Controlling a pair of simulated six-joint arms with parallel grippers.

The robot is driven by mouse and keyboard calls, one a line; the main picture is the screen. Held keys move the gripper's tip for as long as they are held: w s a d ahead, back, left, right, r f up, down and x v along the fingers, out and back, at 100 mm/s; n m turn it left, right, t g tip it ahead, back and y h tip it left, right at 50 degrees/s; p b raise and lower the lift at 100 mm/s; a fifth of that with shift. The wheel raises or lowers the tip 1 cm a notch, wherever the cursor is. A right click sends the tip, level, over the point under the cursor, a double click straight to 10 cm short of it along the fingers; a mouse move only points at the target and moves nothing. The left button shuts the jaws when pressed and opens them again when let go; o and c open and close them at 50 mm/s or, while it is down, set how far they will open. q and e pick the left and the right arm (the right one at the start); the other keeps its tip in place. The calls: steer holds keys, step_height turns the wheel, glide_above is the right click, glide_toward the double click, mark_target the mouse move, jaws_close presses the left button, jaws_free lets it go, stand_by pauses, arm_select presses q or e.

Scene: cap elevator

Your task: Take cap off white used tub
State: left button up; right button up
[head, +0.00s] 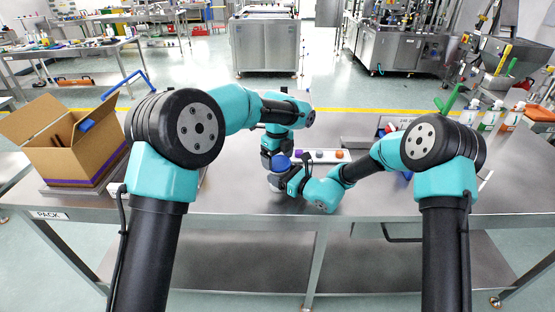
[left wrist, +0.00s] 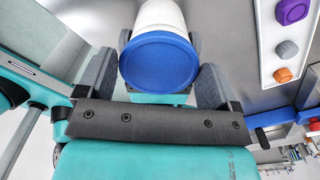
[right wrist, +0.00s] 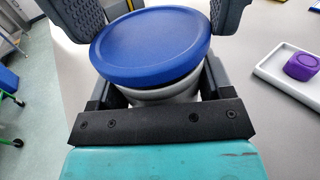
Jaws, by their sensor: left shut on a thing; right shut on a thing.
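The white tub (left wrist: 160,14) is capped by a round blue cap (left wrist: 160,62), and the cap also shows in the right wrist view (right wrist: 152,45) over the tub's pale body (right wrist: 165,94). I cannot tell whether there is a gap between them. In the head view both grippers meet around the tub near the middle of the table. My left gripper (head: 276,161) comes from above and is shut on the blue cap. My right gripper (head: 291,180) comes from the right, lower down, and is shut on the tub's body. The grippers hide much of the tub.
A cardboard box (head: 70,150) stands at the table's left end. Bottles (head: 490,116) stand at the right. The front middle table is clear.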

mark_target(277, 161)
arm_select(q)
steer(key=shift+r, duration=0.45)
steer(key=shift+r, duration=1.9)
arm_select(e)
steer(key=o, duration=1.3)
steer(key=shift+d, duration=0.1)
steer(key=v, duration=1.1)
steer(key=shift+s+d, duration=0.3)
